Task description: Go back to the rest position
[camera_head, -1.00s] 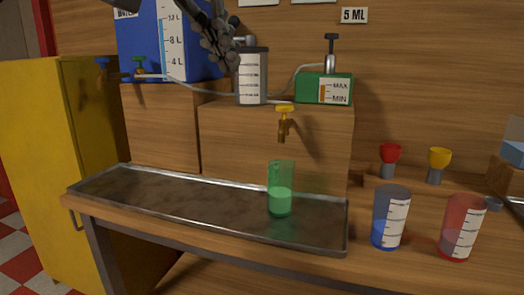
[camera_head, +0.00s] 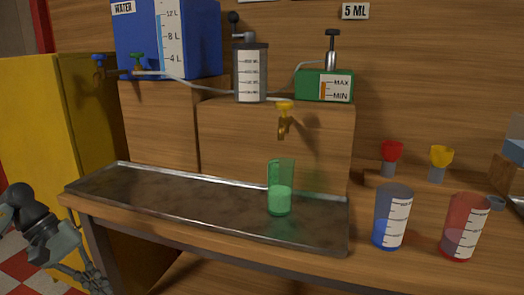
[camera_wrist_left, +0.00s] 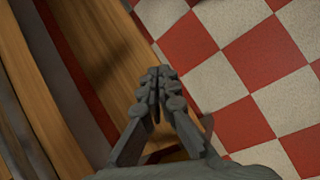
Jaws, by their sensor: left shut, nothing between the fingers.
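My left gripper (camera_head: 92,280) is at the lower left of the head view, beside the front left corner of the workbench and below its top. In the left wrist view the gripper (camera_wrist_left: 157,82) points down past wooden boards toward the checkered floor. Its fingers are together with nothing between them. My right gripper is in neither view.
The bench holds a metal tray (camera_head: 160,205) with a green cup (camera_head: 280,188) under a yellow tap (camera_head: 284,118). A blue cup (camera_head: 391,217) and a red cup (camera_head: 464,228) stand to the right. A yellow cabinet (camera_head: 40,130) is at left. Red and white floor (camera_wrist_left: 265,55) lies below.

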